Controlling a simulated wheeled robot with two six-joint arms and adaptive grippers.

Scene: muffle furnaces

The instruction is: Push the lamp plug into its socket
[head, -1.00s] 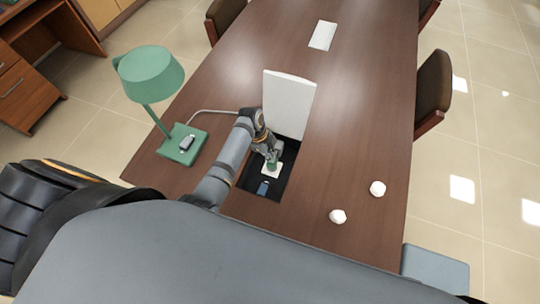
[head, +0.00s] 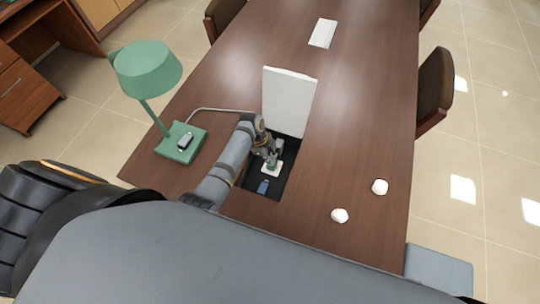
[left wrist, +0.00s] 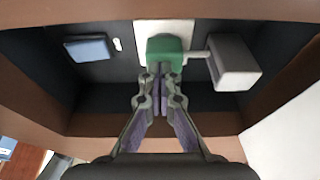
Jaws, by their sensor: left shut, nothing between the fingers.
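The green lamp plug (left wrist: 166,49) sits against the white socket plate (left wrist: 150,28) inside the recessed table box, in the left wrist view. How deep it is in the socket cannot be told. In the head view the plate (head: 279,170) is partly covered by my left gripper (head: 271,160). In the left wrist view my left gripper (left wrist: 160,78) is shut and empty, its fingertips close to the plug's near side; contact is unclear. The green lamp (head: 150,75) stands on the table left of the box. My right gripper is not in view.
The box's white lid (head: 289,100) stands open behind it. A blue block (left wrist: 90,47) and a grey block (left wrist: 233,62) flank the plug in the box. Two white pieces (head: 380,187) (head: 340,215) lie on the table at right. The far tabletop is mostly clear.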

